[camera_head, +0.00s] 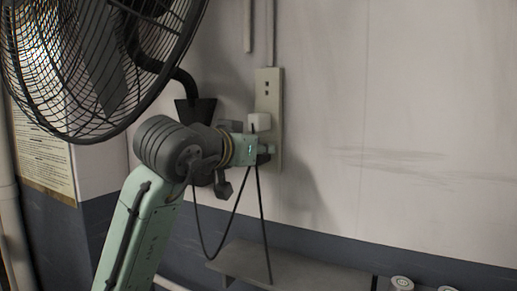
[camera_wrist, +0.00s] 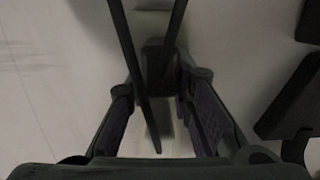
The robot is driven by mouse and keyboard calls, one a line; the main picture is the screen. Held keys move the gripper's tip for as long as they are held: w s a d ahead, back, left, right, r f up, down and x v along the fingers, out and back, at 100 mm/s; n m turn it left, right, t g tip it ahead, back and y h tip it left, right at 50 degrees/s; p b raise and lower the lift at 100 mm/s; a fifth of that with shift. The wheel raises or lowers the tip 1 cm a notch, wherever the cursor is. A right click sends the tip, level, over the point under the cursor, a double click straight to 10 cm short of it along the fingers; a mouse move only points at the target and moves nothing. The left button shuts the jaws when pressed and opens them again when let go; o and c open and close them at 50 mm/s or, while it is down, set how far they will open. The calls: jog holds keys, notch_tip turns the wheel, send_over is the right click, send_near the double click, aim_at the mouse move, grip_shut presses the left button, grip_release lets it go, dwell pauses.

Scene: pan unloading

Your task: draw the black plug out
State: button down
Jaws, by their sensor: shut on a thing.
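The black plug (camera_wrist: 155,62) shows as a dark block between the two fingers of my gripper (camera_wrist: 163,84) in the wrist view. My gripper is shut on it, and a dark cord crosses in front of it. In the head view my gripper (camera_head: 266,155) is at the lower part of the pale socket strip (camera_head: 275,95) on the wall. The plug is mostly hidden there by the fingers, and I cannot tell whether its pins sit in the socket. A white plug (camera_head: 260,121) sits in the strip just above my gripper.
Dark cords (camera_head: 237,205) hang in loops below my gripper. A caged fan (camera_head: 95,60) stands close at upper left. A grey shelf (camera_head: 300,270) lies below, with small round items (camera_head: 402,283) to its right. The wall to the right is clear.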

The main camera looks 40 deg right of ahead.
jog(key=shift+v, duration=0.75)
dwell(0.4)
jog(key=shift+f+v, duration=0.2)
jog(key=shift+v, duration=0.6)
jog(key=shift+f+v, duration=0.15)
jog(key=shift+v, duration=0.6)
